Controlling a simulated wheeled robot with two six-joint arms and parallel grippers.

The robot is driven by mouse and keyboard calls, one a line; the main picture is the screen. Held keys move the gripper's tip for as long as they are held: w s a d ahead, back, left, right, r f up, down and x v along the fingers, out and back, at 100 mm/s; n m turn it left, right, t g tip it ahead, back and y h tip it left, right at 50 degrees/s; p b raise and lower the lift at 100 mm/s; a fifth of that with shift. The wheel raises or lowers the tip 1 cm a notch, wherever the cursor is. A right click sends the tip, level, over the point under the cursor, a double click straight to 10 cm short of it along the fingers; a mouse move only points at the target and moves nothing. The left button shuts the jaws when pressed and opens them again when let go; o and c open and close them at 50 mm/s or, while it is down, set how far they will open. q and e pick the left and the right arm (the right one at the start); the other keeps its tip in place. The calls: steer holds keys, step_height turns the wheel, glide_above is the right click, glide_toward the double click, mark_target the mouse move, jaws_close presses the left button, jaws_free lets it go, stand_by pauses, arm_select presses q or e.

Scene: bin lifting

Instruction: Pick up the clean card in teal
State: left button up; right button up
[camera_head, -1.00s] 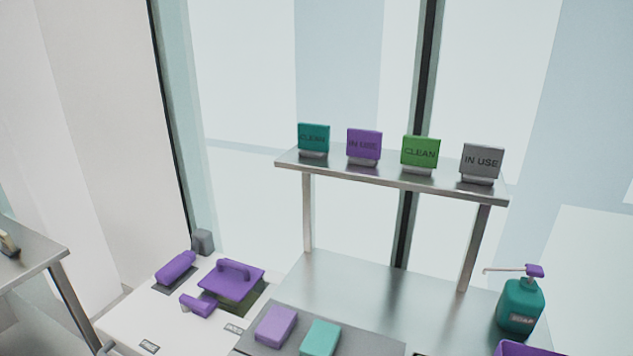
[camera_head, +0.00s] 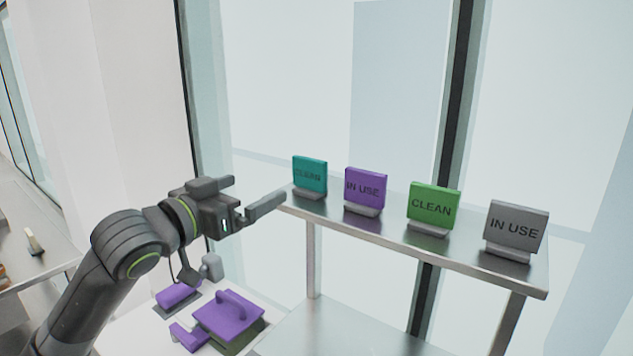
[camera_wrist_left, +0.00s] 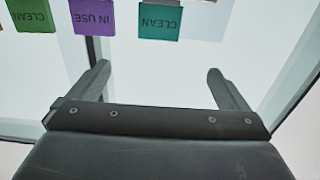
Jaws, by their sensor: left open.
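The teal card marked CLEAN (camera_head: 310,175) stands upright in a small holder at the left end of a raised metal shelf. My left gripper (camera_head: 262,195) is just left of the card, open and empty, with its fingers pointing toward the shelf end. In the left wrist view the teal card (camera_wrist_left: 159,20) appears upside down beyond the gap between the two open fingers (camera_wrist_left: 158,82), apart from them. My right gripper is not in view.
A purple IN USE card (camera_head: 365,187), a green CLEAN card (camera_head: 432,208) and a grey IN USE card (camera_head: 515,230) stand along the shelf (camera_head: 420,248). Purple tools (camera_head: 228,316) lie on a white surface below. Glass panels stand behind.

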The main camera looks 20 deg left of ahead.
arm_select(q)
steer(key=w+d, duration=0.1)
steer(key=w, duration=0.1)
steer(key=p, duration=0.4)
glide_toward(307, 164)
steer(key=x, duration=0.4)
steer(key=shift+w+d+r, duration=0.2)
steer(key=shift+w+d, duration=0.05)
steer(key=shift+d, duration=0.05)
steer(key=shift+w+d+f, duration=0.1)
steer(key=shift+w+d, duration=0.1)
steer(key=shift+w, duration=0.3)
steer(key=shift+w+p, duration=0.3)
steer(key=shift+w, duration=0.15)
steer(key=p+x, duration=0.1)
steer(key=x, duration=0.2)
steer(key=shift+w+p, duration=0.15)
steer(key=shift+p, duration=0.25)
steer(key=shift+w+d+f, duration=0.1)
steer(key=shift+w+d, duration=0.1)
steer(key=shift+w, duration=0.3)
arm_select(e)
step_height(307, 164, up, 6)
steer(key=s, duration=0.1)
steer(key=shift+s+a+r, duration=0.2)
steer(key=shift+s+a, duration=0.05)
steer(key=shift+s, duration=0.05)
arm_select(q)
steer(key=shift+c, duration=0.2)
